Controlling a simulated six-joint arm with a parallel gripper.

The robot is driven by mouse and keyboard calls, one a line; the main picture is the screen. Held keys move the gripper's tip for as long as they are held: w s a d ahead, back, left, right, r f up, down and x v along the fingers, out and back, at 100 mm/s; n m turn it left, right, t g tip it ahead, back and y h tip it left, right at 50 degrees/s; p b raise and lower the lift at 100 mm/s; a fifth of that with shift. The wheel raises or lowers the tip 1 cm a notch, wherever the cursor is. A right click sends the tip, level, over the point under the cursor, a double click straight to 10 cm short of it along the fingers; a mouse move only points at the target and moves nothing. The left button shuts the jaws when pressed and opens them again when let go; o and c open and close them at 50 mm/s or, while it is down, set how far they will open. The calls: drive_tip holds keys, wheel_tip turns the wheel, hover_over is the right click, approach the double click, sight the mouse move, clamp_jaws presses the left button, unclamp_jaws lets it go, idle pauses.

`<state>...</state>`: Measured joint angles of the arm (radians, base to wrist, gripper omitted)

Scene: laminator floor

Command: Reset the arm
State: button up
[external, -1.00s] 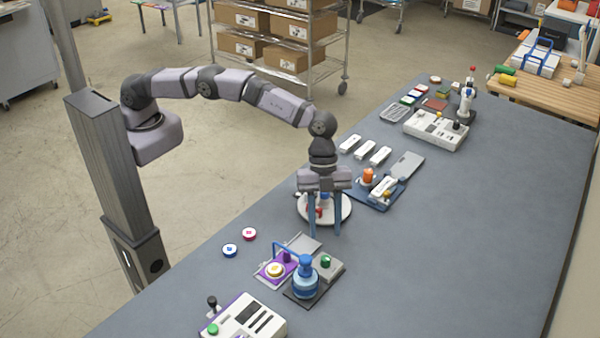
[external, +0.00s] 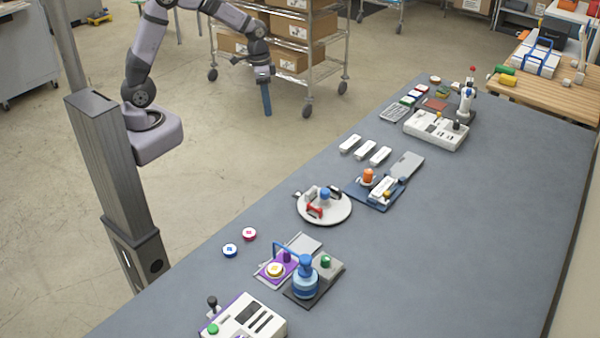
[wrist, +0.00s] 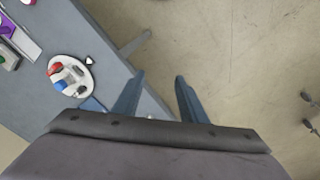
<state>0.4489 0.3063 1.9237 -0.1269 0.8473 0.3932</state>
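My gripper (external: 266,92) hangs above the floor, beyond the table's left edge and in front of the wire shelf, fingers pointing down. In the wrist view my gripper (wrist: 158,86) shows two blue fingers spread apart with nothing between them, so it is open and empty. In the external view the fingers overlap into one.
The grey table (external: 470,220) carries a round white plate (external: 340,212) with small parts, a blue pump-like device (external: 305,282), a blue tray (external: 372,202) and white control boxes (external: 436,130). A wire shelf (external: 335,60) with cartons stands behind my gripper.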

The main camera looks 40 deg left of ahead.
drive_tip(key=s+a+f+n, duration=0.1)
drive_tip(key=s+a+n, duration=0.3)
drive_tip(key=a, duration=0.5)
drive_tip(key=s+a+f+n+y, duration=0.1)
drive_tip(key=s+a+n, duration=0.3)
drive_tip(key=s+a, duration=0.5)
drive_tip(key=shift+a+n, duration=0.4)
drive_tip(key=shift+a, duration=0.35)
